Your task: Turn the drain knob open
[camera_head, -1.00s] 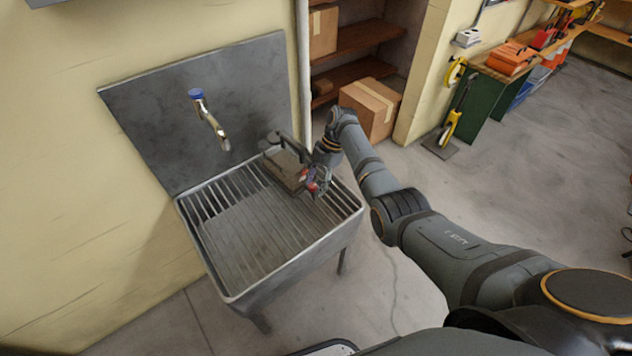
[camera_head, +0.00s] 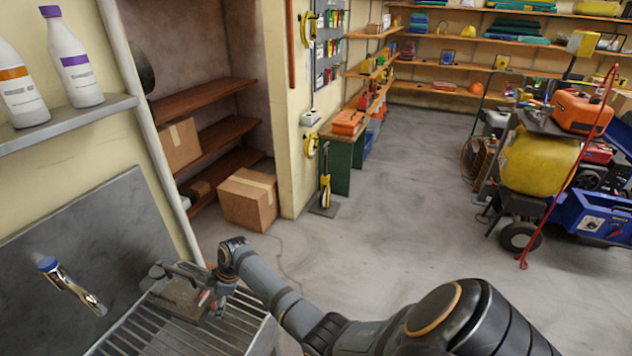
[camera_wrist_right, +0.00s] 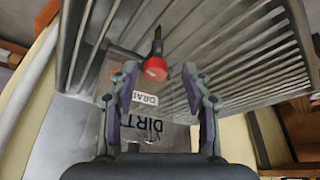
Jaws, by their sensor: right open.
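The red drain knob (camera_wrist_right: 156,68) shows in the right wrist view, with a dark stem beyond it. It lies between and just past the fingertips of my right gripper (camera_wrist_right: 160,80), which is open and apart from it. A grey see-through tank (camera_wrist_right: 115,68) with labels that read "DRAIN", partly cut off, and "DIRT" lies below the fingers. In the head view the tank (camera_head: 176,298) rests on the slatted sink, and my right gripper (camera_head: 216,297) is at its right end. The knob's turn position is hard to tell. My left gripper is out of view.
The slatted metal sink (camera_head: 150,335) lies under the tank, with a blue-topped tap (camera_head: 70,284) to the left. Two white bottles (camera_head: 76,62) stand on a shelf above. A cardboard box (camera_head: 248,199) sits on the floor behind.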

